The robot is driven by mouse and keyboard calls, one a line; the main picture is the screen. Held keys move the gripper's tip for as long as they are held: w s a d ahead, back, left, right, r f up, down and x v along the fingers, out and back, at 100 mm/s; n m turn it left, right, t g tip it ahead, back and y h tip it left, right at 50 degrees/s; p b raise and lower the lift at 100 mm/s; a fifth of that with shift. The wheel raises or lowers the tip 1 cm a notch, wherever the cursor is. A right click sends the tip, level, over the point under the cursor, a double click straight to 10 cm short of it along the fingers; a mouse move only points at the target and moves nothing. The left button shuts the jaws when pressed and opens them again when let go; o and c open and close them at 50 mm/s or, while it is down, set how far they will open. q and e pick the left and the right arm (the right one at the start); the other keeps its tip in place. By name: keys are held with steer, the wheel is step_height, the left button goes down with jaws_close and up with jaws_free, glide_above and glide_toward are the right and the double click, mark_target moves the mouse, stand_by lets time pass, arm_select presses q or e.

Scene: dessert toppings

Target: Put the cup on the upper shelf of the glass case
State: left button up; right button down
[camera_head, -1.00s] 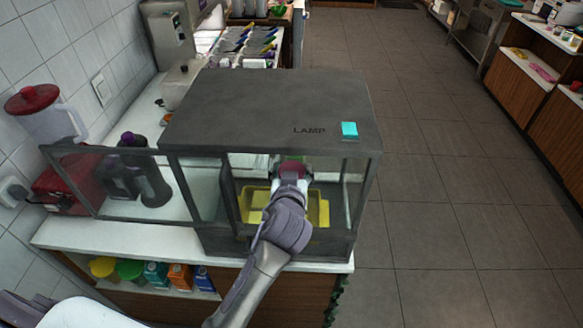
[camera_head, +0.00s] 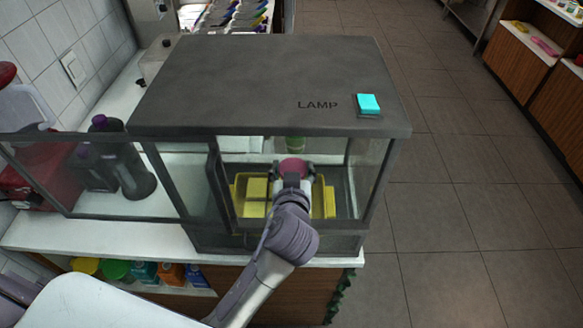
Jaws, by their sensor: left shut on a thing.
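The glass case (camera_head: 270,80) stands on the white counter, with a dark top marked LAMP and its glass door swung open to the left. My left gripper (camera_head: 293,178) reaches in through the open front, seen from behind. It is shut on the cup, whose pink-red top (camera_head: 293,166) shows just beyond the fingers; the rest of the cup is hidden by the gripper. A yellow tray (camera_head: 328,200) with yellow blocks lies in the case, below and around the gripper. I cannot tell whether the cup touches a shelf. My right gripper is not in view.
The open glass door (camera_head: 95,180) stands left of my arm, with dark bottles (camera_head: 130,170) behind it. The case's right post (camera_head: 378,185) is close on the right. A cyan button (camera_head: 368,104) is on top.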

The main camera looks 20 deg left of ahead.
arm_select(q)
steer(key=shift+f, duration=0.1)
steer(key=o, duration=1)
steer(key=shift+s+d, duration=0.15)
steer(key=shift+s, duration=0.1)
steer(key=shift+o, duration=1.2)
steer(key=shift+s+d+r, duration=0.15)
steer(key=shift+s+r, duration=0.1)
steer(key=shift+w, duration=0.15)
steer(key=shift+s, duration=0.25)
steer(key=p+v, duration=0.1)
steer(key=v, duration=1)
steer(key=shift+s, duration=0.25)
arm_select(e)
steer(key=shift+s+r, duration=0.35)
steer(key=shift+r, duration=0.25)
arm_select(q)
steer(key=shift+r, duration=0.1)
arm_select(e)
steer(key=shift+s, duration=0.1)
